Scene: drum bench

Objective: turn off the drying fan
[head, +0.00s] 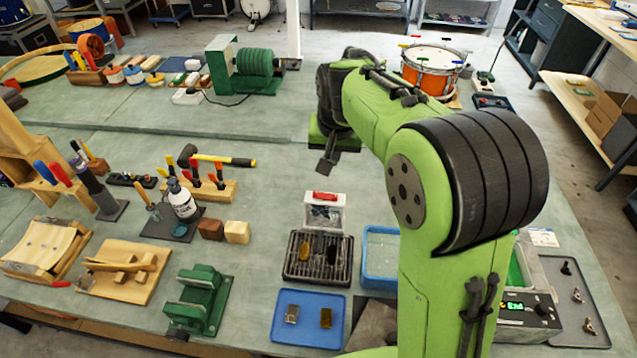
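An orange round housing (91,46) at the far left back looks like the drying fan, but it is small and partly behind other things. I cannot tell whether it is running, and I cannot make out its switch. My gripper (326,165) points down over the middle of the bench, well to the right of that housing and apart from it. Its dark fingers are small and seen edge-on, so their opening does not show. Nothing is visible hanging from them.
A green machine with a ribbed drum (255,63) stands at the back, with a white box (187,97) cabled to it. An orange drum (430,72) stands behind my arm. Tools on a wooden rack (205,190) and a bottle (181,200) stand left of centre. Open bench lies left of my gripper.

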